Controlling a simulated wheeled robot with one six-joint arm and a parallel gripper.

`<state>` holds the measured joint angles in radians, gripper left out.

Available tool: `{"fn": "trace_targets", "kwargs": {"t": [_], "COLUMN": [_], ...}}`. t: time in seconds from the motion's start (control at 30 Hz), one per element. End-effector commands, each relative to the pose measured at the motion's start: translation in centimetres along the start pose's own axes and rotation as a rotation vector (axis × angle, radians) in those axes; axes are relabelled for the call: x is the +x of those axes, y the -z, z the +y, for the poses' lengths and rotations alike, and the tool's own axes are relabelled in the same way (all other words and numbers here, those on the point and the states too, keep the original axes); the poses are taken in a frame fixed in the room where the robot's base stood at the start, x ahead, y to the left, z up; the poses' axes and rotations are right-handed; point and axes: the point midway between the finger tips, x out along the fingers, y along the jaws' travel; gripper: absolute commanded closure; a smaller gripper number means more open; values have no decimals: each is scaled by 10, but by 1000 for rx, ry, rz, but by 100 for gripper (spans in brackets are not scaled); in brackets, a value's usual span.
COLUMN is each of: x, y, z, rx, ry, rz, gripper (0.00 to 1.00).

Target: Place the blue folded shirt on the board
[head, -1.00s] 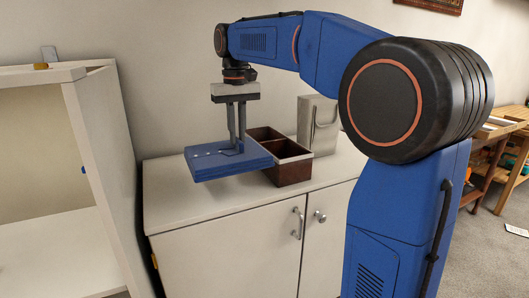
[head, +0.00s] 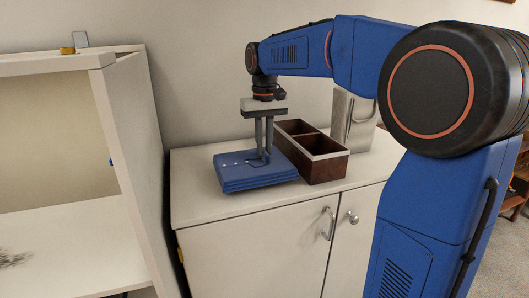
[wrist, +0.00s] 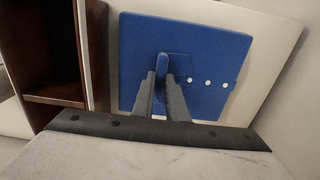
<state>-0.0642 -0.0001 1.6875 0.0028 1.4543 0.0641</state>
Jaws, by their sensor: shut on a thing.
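The blue folded shirt (head: 243,176) is a flat square with a row of white buttons. It is at the left part of the white cabinet top in the head view, low over it or touching it; I cannot tell which. My gripper (head: 265,160) points down and is shut on the shirt near its right side. In the wrist view the fingers pinch a raised fold of the shirt (wrist: 205,85). A pale flat surface (wrist: 262,35) lies under the shirt there. I cannot make out a separate board.
A brown two-compartment box (head: 325,168) stands just right of the shirt, with a grey container (head: 353,118) behind it. A white open shelf unit (head: 135,130) stands at the left. The cabinet top's front left is bare.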

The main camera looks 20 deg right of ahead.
Motion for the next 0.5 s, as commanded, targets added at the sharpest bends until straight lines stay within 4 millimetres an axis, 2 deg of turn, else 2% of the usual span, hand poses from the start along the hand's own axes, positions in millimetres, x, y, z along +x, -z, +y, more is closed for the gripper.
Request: {"fn": "trace_targets", "kwargs": {"t": [0.13, 0.5], "x": [19, 23], "y": [0, 0], "z": [0, 0], "rx": [0, 0], "ry": [0, 0], "rz": [-1, 1], "gripper": [100, 100]}}
